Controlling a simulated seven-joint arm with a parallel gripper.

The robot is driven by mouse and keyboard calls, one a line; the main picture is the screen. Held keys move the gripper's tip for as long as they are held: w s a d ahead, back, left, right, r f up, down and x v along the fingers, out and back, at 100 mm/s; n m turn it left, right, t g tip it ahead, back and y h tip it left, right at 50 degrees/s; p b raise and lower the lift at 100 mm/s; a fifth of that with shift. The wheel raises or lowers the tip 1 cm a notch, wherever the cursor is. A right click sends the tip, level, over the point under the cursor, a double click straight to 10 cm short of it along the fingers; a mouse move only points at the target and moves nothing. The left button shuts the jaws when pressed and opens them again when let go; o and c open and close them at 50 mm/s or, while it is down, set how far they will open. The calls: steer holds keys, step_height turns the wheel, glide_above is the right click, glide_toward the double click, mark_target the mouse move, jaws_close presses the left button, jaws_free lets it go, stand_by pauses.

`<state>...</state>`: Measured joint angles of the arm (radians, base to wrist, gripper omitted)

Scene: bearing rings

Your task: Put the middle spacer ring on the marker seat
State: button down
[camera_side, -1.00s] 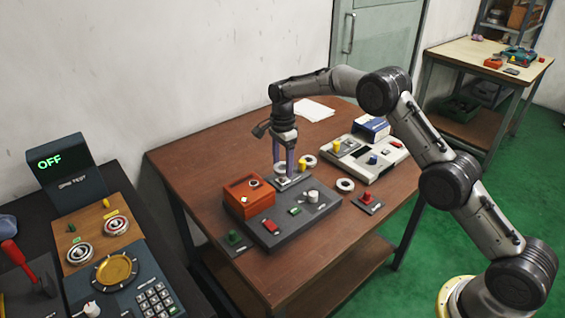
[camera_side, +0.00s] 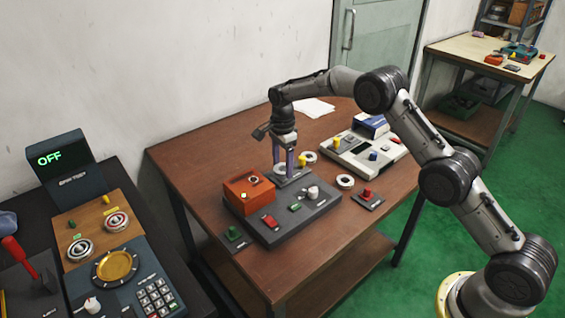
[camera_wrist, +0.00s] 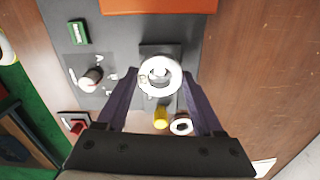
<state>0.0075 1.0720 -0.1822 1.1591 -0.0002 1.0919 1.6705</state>
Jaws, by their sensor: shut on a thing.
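My gripper (camera_wrist: 161,80) points straight down over the dark block on the brown table. Its two purple fingers are shut on a white spacer ring (camera_wrist: 160,76), one on each side. The ring is directly over the small dark seat plate (camera_wrist: 160,51), and a metallic centre shows through its hole. I cannot tell whether the ring touches the seat. In the side view the fingers (camera_side: 283,166) partly hide the ring. A second white ring (camera_wrist: 181,124) lies by the yellow knob (camera_wrist: 160,118). A third ring (camera_side: 345,181) lies to the right on the table.
An orange box (camera_side: 248,192) stands close to the left of the gripper. A pale tray (camera_side: 362,153) stands behind right.

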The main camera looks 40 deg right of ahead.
steer(key=shift+f, duration=0.7)
stand_by(1.2)
jaws_free()
steer(key=shift+r, duration=3.75)
